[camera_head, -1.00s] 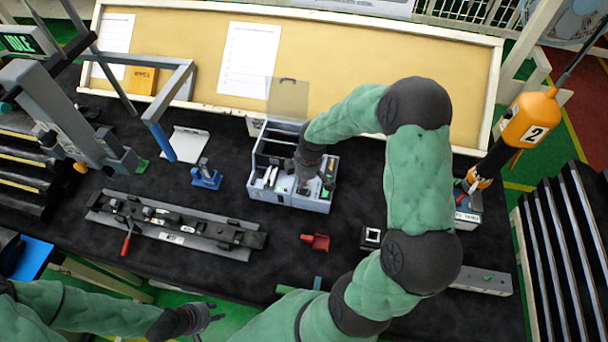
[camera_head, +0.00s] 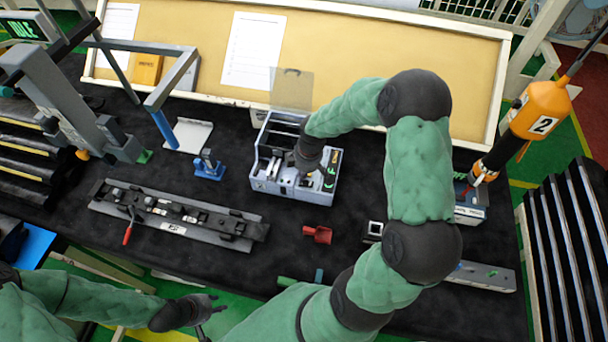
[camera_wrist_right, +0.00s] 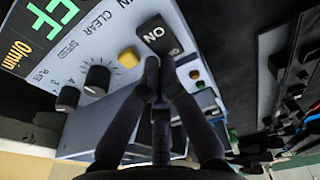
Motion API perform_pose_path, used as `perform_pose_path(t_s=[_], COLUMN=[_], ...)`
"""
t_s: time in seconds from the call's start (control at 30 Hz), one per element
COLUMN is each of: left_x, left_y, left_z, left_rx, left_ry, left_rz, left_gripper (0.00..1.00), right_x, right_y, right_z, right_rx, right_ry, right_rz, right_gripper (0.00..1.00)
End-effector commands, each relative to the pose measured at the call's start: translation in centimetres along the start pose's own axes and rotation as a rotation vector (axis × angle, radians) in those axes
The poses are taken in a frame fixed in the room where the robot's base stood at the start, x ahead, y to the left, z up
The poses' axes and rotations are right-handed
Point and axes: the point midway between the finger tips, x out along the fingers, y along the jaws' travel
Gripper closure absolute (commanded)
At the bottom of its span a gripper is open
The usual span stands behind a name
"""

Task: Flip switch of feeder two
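The feeder (camera_head: 262,185) is a grey-blue box with open compartments, standing mid-table in the head view. Its control panel (camera_wrist_right: 125,55) fills the upper part of the right wrist view, with green display characters, two black knobs, a yellow button and a black rocker switch (camera_wrist_right: 158,36) marked ON. My right gripper (camera_wrist_right: 156,76) has its fingers together, tips just below the switch; I cannot tell if they touch it. In the head view it is mostly hidden over the feeder. My left gripper (camera_head: 212,312) is empty near the table's front edge, its fingers apart. No feeder number is legible.
A rail fixture (camera_head: 180,220) with a red lever lies left of the feeder. A blue stand (camera_head: 209,167), a red scoop (camera_head: 318,234) and an orange tool marked 2 (camera_head: 540,112) stand around. The table between rail and scoop is clear.

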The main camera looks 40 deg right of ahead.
Motion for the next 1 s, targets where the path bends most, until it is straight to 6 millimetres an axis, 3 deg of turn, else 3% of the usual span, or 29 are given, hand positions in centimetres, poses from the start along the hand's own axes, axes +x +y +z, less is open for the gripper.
perform_pose_path(t_s=[0.03, 0.67, 0.83, 1.0], left_x=[0.1, -0.5, -1.4, -3.3], left_y=[0.0, 0.2, 0.5, 1.2], left_z=[0.0, 0.0, 0.1, 0.1], left_rx=[0.000, 0.000, 0.000, 0.000], left_ry=[0.000, 0.000, 0.000, 0.000], left_rz=[0.000, 0.000, 0.000, 0.000], left_gripper=[0.67, 0.67, 0.67, 0.67], right_x=[0.9, 0.4, -1.0, -4.3], right_y=[-1.1, -1.2, -0.9, -0.1], right_z=[0.3, 2.2, 1.2, -1.0], right_rx=[-0.003, -0.002, -0.003, -0.005], right_ry=[-0.011, -0.019, -0.016, -0.005], right_rz=[-0.025, -0.033, -0.027, -0.007], right_gripper=[1.00, 1.00, 1.00, 1.00])
